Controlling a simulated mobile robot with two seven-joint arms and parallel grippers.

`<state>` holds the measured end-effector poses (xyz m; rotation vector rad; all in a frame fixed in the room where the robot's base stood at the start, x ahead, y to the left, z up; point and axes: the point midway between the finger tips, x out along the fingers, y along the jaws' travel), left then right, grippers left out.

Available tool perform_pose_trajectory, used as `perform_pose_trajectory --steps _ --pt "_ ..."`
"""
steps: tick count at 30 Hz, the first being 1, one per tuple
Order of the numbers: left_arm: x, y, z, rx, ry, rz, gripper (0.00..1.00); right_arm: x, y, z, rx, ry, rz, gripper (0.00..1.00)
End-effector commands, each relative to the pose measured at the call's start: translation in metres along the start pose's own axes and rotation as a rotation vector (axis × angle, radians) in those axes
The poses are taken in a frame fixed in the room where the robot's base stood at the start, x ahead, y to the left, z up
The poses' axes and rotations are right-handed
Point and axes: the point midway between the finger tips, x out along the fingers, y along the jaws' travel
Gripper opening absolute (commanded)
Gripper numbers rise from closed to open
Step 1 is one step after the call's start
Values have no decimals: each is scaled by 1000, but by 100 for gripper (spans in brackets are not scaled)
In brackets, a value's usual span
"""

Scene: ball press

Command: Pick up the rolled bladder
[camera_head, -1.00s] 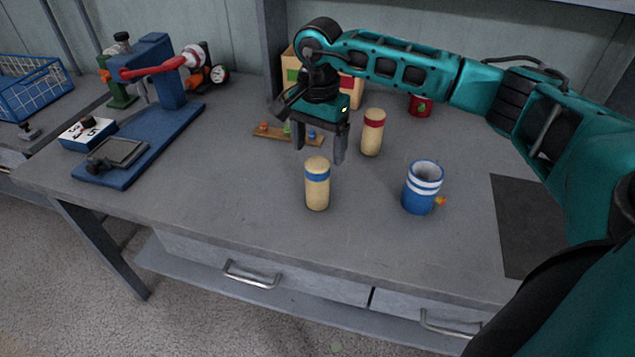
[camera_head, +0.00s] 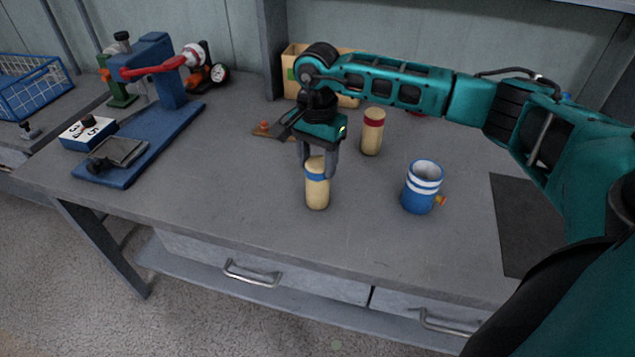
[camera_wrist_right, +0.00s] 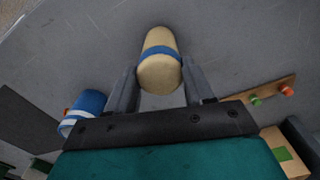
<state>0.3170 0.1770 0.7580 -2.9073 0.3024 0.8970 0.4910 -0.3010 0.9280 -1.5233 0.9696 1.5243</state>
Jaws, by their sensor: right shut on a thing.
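The rolled bladder with a blue band (camera_head: 317,190) is a cream cylinder standing upright on the grey table. A similar cream roll with a red band (camera_head: 372,132) stands behind it to the right; I cannot tell from the pictures which one the task means. My right gripper (camera_head: 319,172) is lowered over the blue-banded roll from above, with a finger on either side of its upper part, shut on it. In the right wrist view the blue-banded roll (camera_wrist_right: 160,72) sits between the two fingertips. My left gripper is not in view.
A blue and white striped cup (camera_head: 422,188) stands to the right. A wooden strip with coloured knobs (camera_head: 264,130) lies behind the gripper. A blue press (camera_head: 160,80) is at left, a cardboard box (camera_head: 290,75) at the back. The front table middle is clear.

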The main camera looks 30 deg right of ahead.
Motion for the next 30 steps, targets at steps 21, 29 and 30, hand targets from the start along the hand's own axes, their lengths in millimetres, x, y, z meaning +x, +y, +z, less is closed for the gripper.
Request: perform_pose_trajectory --steps 21,29,30 --pt "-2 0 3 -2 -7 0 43 -8 -1 0 1 1 -3 5" --pt "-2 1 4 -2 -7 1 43 -51 -1 -1 1 3 -6 5" --pt "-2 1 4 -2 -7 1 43 -62 -1 -1 0 3 -7 5"
